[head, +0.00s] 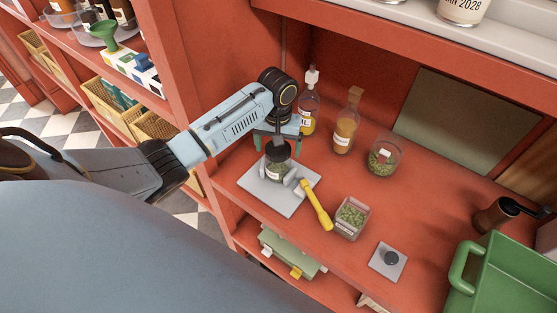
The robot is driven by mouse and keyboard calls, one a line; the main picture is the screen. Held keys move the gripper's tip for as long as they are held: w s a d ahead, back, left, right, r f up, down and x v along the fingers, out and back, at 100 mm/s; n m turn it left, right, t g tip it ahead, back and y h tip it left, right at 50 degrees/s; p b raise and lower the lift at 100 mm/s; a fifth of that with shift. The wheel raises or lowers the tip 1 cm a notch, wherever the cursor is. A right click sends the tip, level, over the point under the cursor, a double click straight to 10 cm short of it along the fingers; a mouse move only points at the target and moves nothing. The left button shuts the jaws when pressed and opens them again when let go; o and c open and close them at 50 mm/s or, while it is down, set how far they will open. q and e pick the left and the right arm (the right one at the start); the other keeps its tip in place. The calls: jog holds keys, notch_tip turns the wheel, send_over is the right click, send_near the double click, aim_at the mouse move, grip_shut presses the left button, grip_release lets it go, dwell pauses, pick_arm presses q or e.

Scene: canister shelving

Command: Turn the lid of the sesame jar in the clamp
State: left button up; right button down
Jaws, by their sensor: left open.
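The jar in the clamp (279,171) is a small clear jar with greenish contents and a dark lid (277,152). It stands upright on the clamp's grey base plate (252,191). Its label is too small to read. The clamp has a grey jaw at the jar's right side and a yellow lever (317,207) pointing to the front right. My left gripper (277,147) is open directly above the jar, pointing down, with a green finger on each side of the lid. I cannot tell whether the fingers touch the lid. My right gripper is out of view.
Behind stand an oil bottle (308,117) and an amber bottle (344,136). A green crate (510,262) fills the right front.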

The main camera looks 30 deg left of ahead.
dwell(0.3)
pick_arm(q)
jog(key=m, duration=2.3)
jog(key=c, duration=1.3)
jog(key=shift+o, duration=0.2)
